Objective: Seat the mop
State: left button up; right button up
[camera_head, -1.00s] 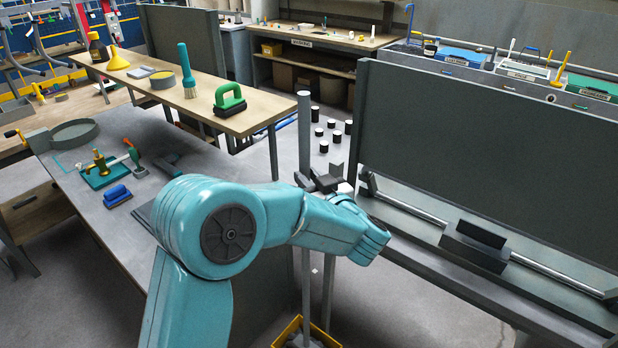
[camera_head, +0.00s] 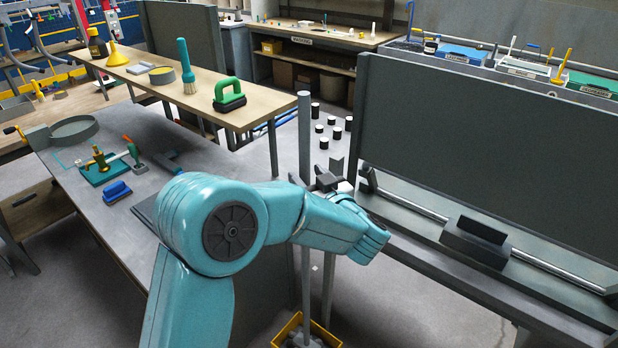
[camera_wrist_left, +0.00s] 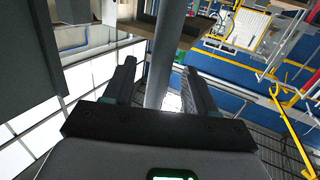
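The mop's grey pole (camera_head: 305,130) stands upright, with its middle hidden behind my left arm. Its lower length (camera_head: 306,275) comes out below the arm, and the grey head (camera_head: 304,333) is inside the yellow bucket (camera_head: 283,333) at the bottom edge. My left gripper (camera_wrist_left: 160,78) is open, with one finger on each side of the pole (camera_wrist_left: 166,45) in the left wrist view. A narrow gap shows on both sides of the pole. In the head view the gripper is mostly hidden behind my forearm. My right gripper is not in view.
A large dark panel (camera_head: 490,150) with a rail stands close on the right. A grey bench (camera_head: 85,215) with a blue brush (camera_head: 117,191) is on the left. A wooden shelf (camera_head: 200,112) carries a green-handled brush (camera_head: 229,94).

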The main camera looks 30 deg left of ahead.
pick_arm(q)
jog(key=shift+f, duration=0.2)
jog(key=shift+s+d, duration=0.15)
jog(key=shift+d, duration=0.2)
jog(key=b+v, duration=0.3)
jog(key=v, duration=1.2)
jog(key=shift+d+b, duration=0.3)
jog(key=shift+b, duration=0.1)
jog(key=shift+s+a+r, duration=0.1)
jog(key=shift+s, duration=0.05)
